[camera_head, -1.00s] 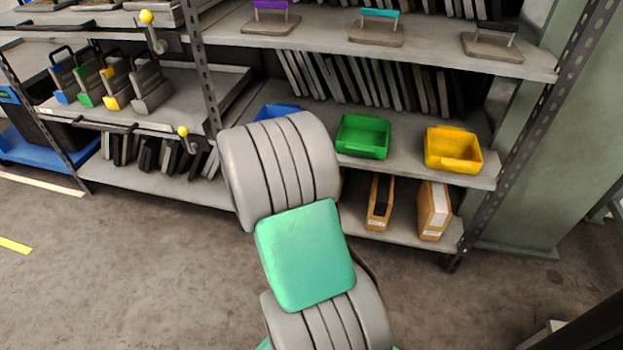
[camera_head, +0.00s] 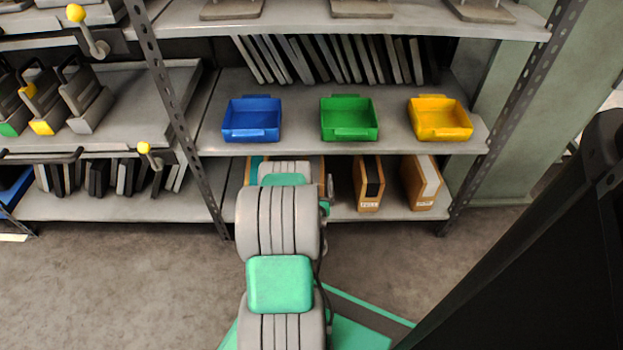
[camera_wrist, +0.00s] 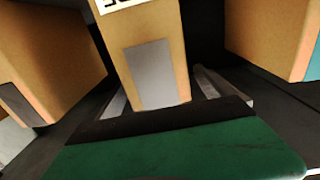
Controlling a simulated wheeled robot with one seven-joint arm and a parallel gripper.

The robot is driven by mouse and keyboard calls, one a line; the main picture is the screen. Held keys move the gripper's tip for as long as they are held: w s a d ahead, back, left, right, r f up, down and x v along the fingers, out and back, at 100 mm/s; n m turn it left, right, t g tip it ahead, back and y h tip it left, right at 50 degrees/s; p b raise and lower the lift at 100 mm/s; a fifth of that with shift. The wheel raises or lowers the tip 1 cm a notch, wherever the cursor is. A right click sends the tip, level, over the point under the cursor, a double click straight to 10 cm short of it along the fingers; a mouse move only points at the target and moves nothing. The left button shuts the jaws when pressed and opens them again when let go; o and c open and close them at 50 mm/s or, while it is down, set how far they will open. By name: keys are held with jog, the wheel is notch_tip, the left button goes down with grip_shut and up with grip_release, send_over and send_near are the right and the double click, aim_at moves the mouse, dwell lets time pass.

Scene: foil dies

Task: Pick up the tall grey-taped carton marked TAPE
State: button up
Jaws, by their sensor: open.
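In the wrist view a brown carton (camera_wrist: 152,28) with a grey strip on its face stands in the middle. A white label with dark print is partly cut off at the top edge, so I cannot read it. My gripper (camera_wrist: 160,92) is open, with one pale finger on each side of this carton's near end. I cannot tell whether either finger touches it. In the head view my arm hides most of this carton and my gripper.
Another carton (camera_wrist: 50,50) stands close on the left in the wrist view, and a teal-marked carton (camera_wrist: 265,35) on the right. In the head view a black-striped carton (camera_head: 359,190) and a pale-striped carton (camera_head: 415,190) share the lower shelf (camera_head: 335,208). Blue (camera_head: 250,134), green (camera_head: 349,132) and yellow (camera_head: 440,133) bins sit above.

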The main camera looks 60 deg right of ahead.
aim_at(313, 171)
jog(key=shift+f+b+x, duration=0.25)
jog(key=shift+b+x, duration=0.25)
jog(key=shift+x, duration=2.1)
jog(key=shift+r, duration=0.1)
grip_shut()
jog(key=shift+d, duration=0.1)
